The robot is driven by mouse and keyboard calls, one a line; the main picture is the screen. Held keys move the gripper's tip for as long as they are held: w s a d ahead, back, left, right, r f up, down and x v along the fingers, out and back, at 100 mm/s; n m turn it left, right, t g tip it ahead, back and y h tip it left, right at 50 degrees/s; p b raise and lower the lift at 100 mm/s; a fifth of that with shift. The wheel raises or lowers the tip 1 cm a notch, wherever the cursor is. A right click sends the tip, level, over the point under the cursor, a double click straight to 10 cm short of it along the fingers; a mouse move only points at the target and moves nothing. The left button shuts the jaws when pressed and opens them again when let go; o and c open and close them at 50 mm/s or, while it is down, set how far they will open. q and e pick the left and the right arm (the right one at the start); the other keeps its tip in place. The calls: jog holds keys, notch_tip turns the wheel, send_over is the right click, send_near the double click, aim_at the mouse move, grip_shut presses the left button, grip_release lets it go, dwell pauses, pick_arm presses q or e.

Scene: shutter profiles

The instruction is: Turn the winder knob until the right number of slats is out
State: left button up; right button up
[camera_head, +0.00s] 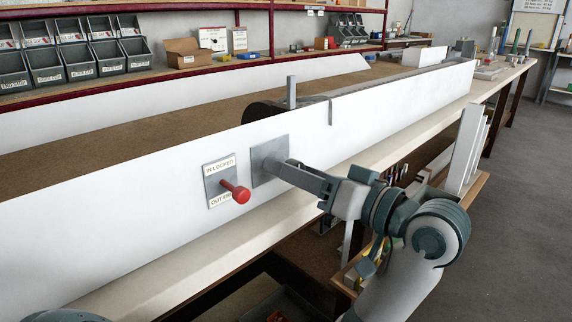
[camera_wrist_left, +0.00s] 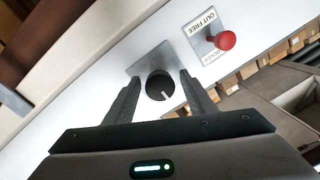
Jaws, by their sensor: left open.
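The winder knob (camera_wrist_left: 159,88) is dark and round with a white pointer line, on a grey square plate that also shows in the head view (camera_head: 267,153). My left gripper (camera_head: 289,171) is at this plate and hides the knob in the head view. In the left wrist view its two fingers (camera_wrist_left: 160,79) stand open on either side of the knob; whether they touch it I cannot tell. A red-headed lock pin (camera_head: 236,192) sticks out beside it on a plate labelled IN LOCKED, OUT FREE. A dark roll (camera_head: 260,112) lies behind the white panel; I cannot make out individual slats. My right gripper is not in view.
The long white panel (camera_head: 400,102) runs along the bench front. A grey post (camera_head: 291,92) stands behind it. White upright boards (camera_head: 464,150) stand at the right. Grey bins (camera_head: 47,65) and a cardboard box (camera_head: 188,52) sit on the back shelf. The brown bench surface (camera_head: 130,113) is largely clear.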

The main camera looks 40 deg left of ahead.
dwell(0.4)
pick_arm(q)
jog(key=c, duration=1)
